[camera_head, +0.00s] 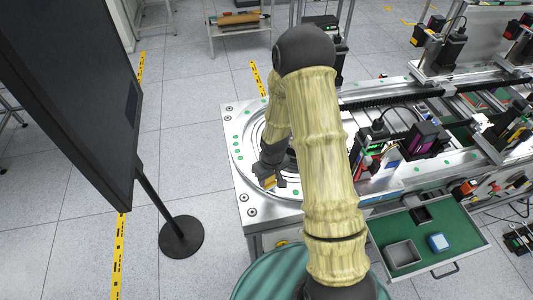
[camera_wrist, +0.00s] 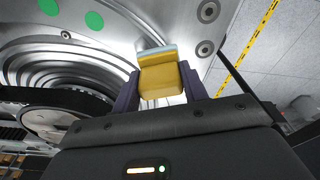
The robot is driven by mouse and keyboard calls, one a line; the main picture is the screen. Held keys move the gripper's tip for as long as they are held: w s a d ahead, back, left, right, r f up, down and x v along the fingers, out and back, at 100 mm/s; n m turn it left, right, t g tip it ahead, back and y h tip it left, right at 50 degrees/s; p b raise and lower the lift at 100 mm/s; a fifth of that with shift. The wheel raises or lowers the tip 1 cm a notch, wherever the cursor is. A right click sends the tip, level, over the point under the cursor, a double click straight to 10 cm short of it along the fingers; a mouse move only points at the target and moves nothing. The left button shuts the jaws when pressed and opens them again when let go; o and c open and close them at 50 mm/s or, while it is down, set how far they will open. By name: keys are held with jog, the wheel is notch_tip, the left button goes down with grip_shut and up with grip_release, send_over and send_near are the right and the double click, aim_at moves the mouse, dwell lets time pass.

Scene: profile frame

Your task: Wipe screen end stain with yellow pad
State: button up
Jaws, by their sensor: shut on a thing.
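My gripper (camera_wrist: 160,92) is shut on the yellow pad (camera_wrist: 161,78), which sits between its two dark fingers in the wrist view. The pad has a pale blue-grey layer at its far edge. In the head view my gripper (camera_head: 274,177) is low over the left end of the machine's metal plate, with a small bit of the pad (camera_head: 270,182) showing. I cannot tell whether the pad touches the plate. A large dark screen (camera_head: 80,90) on a round-based stand is at the left, seen from an angle. I see no clear stain on it.
The machine plate (camera_head: 236,142) with circular grooves and green dots lies under my arm. A green drawer (camera_head: 455,250) holds a grey box (camera_head: 402,254) and a blue item (camera_head: 438,242). The stand's black base (camera_head: 181,237) is on the floor. Floor between stand and machine is clear.

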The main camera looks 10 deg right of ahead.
jog(key=shift+a+r+p, duration=0.1)
jog(key=shift+r+p, duration=1.6)
jog(key=shift+r, duration=0.9)
jog(key=shift+f, duration=0.1)
